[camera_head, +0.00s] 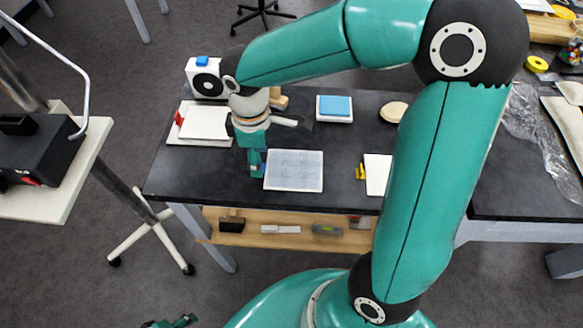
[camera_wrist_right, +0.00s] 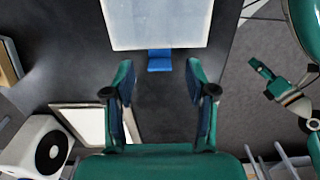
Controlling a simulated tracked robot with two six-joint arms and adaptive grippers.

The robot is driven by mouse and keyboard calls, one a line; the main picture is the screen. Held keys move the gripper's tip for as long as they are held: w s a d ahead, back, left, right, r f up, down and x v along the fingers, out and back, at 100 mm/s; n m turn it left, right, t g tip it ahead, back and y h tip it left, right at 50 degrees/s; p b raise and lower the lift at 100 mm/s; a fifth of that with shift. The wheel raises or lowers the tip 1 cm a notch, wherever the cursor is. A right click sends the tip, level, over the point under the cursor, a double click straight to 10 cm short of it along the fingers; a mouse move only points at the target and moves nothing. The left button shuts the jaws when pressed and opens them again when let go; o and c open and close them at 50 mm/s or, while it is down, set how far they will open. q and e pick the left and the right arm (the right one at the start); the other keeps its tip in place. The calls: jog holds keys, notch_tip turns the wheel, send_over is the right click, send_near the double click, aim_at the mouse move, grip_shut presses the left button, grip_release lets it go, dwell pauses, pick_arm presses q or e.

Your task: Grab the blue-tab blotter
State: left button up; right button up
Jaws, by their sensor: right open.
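The blue-tab blotter is a pale, flat rectangular sheet (camera_head: 295,171) on the dark table in the head view. In the right wrist view, the sheet (camera_wrist_right: 158,22) is at the top and its blue tab (camera_wrist_right: 159,60) sticks out towards my gripper. My right gripper (camera_head: 257,172) is just left of the sheet in the head view and hides the tab there. In the wrist view its two fingers (camera_wrist_right: 159,80) are apart, with the tab ahead of the gap and nothing between them. My left gripper (camera_head: 172,322) shows partly at the bottom edge, away from the table.
A red-tab blotter (camera_head: 205,122) lies at the back left and a yellow-tab one (camera_head: 376,173) right of the sheet, partly behind my arm. A white device (camera_head: 205,78) and a blue-topped box (camera_head: 335,108) stand further back. A wooden shelf (camera_head: 285,239) is under the table.

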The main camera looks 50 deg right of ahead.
jog(key=shift+f, duration=0.7)
jog(key=c, duration=0.9)
jog(key=shift+r, duration=0.1)
jog(key=shift+c, duration=0.2)
